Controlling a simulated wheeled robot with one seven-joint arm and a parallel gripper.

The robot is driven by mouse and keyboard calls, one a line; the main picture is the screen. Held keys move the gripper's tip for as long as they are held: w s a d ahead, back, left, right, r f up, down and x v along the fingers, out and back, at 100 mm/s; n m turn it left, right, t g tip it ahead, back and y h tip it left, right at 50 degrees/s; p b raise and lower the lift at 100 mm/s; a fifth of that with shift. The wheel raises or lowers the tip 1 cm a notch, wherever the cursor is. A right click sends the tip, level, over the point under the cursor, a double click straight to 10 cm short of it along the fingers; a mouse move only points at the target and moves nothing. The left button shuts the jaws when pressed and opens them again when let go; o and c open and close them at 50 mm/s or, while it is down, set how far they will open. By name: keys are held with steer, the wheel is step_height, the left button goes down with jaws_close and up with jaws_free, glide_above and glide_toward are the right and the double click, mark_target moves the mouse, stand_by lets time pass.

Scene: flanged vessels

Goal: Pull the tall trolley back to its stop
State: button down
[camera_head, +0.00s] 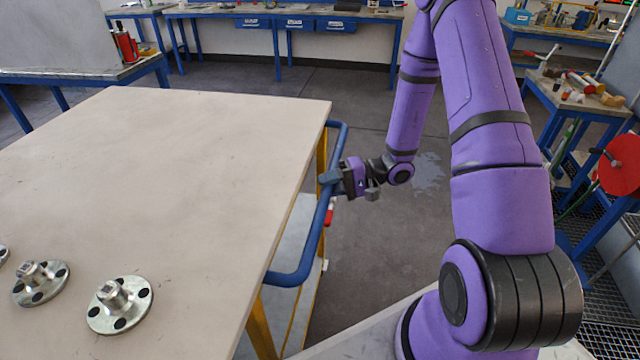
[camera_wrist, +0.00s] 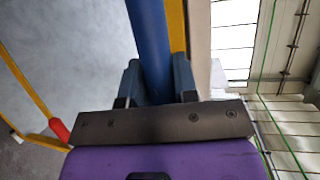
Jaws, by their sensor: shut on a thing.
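The tall trolley has a pale flat top (camera_head: 180,190), yellow posts and a blue tubular handle (camera_head: 312,240) along its right side. My gripper (camera_head: 330,180) is at the middle of that handle, with the arm reaching in from the right. In the wrist view the blue handle (camera_wrist: 149,40) runs between the two fingers of my gripper (camera_wrist: 157,82), one finger on each side, and they are shut on it. The yellow frame (camera_wrist: 176,25) shows just beside the handle. The trolley's stop cannot be made out.
Metal flanges (camera_head: 119,304) stand on the trolley top at the front left. Blue-legged workbenches (camera_head: 290,14) line the back wall. A bench with tools (camera_head: 580,95) and a red disc (camera_head: 620,165) are at the right. Grey floor (camera_head: 365,250) is clear beside the handle.

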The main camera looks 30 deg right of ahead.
steer(key=shift+s+d+f, duration=0.1)
steer(key=shift+s+d, duration=0.05)
steer(key=shift+d, duration=0.05)
steer(key=c, duration=0.9)
jaws_free()
steer(key=shift+d, duration=0.1)
steer(key=v, duration=1)
steer(key=shift+s+d, duration=0.1)
steer(key=shift+d, duration=0.25)
